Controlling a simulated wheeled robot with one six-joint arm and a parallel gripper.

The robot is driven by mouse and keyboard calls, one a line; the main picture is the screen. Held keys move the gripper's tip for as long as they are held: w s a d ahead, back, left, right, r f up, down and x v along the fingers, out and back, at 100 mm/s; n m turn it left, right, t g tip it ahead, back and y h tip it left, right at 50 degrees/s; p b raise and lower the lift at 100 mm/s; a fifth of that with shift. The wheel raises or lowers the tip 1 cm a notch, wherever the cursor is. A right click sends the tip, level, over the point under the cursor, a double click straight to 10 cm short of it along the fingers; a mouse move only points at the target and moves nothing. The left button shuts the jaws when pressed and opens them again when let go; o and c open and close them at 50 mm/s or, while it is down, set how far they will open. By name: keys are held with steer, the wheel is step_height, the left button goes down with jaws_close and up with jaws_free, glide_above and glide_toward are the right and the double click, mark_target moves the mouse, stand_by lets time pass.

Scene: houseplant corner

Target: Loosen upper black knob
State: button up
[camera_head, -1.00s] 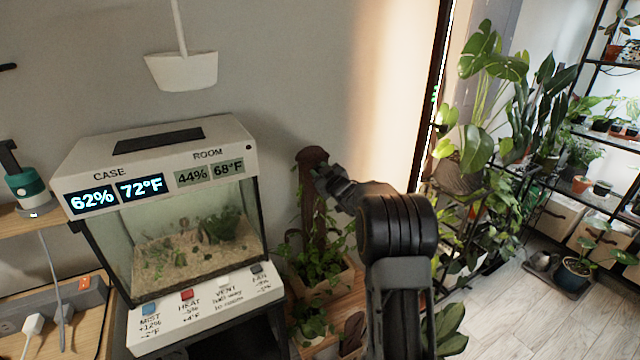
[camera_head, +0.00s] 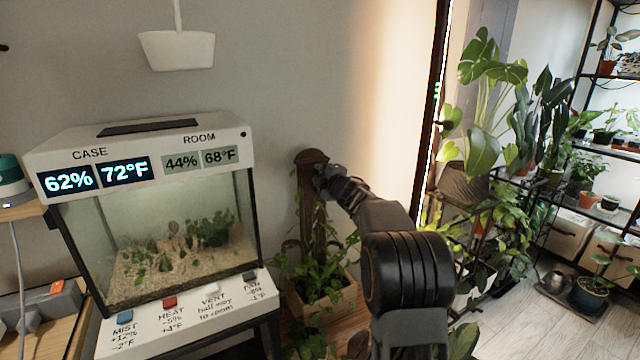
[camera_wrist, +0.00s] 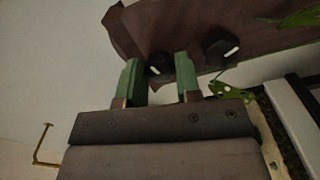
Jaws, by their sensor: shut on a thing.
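The brown post (camera_head: 312,215) stands upright behind a leafy plant in a wooden box, right of the glass case. In the wrist view the post (camera_wrist: 185,25) runs sideways across the top and carries two black knobs. The upper black knob (camera_wrist: 160,64), nearer the post's capped end, lies between the green fingertips of my gripper (camera_wrist: 160,78). The fingers are shut on it and partly hide it; a white mark shows on it. The lower black knob (camera_wrist: 220,46) is free to the right, also with a white mark. In the head view my gripper (camera_head: 324,179) is at the post's upper part.
The glass case (camera_head: 160,240) with displays and buttons stands to the left. The planter box (camera_head: 325,305) is below my gripper. A green leaf (camera_wrist: 235,90) is close to the gripper's right side. Plants and shelves fill the right; the wall above the post is bare.

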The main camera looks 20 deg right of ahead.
steer(key=n+b, duration=0.6)
steer(key=n, duration=0.4)
steer(key=shift+n, duration=0.4)
steer(key=shift+n+b, duration=0.9)
steer(key=shift+n, duration=0.7)
steer(key=shift+r+n, duration=0.1)
steer(key=shift+n, duration=0.2)
steer(key=o, duration=0.9)
steer(key=s, duration=0.4)
steer(key=s+d, duration=0.1)
steer(key=s, duration=0.4)
steer(key=s+b, duration=0.1)
steer(key=s, duration=0.3)
steer(key=shift+s+d, duration=0.25)
steer(key=shift+s, duration=0.15)
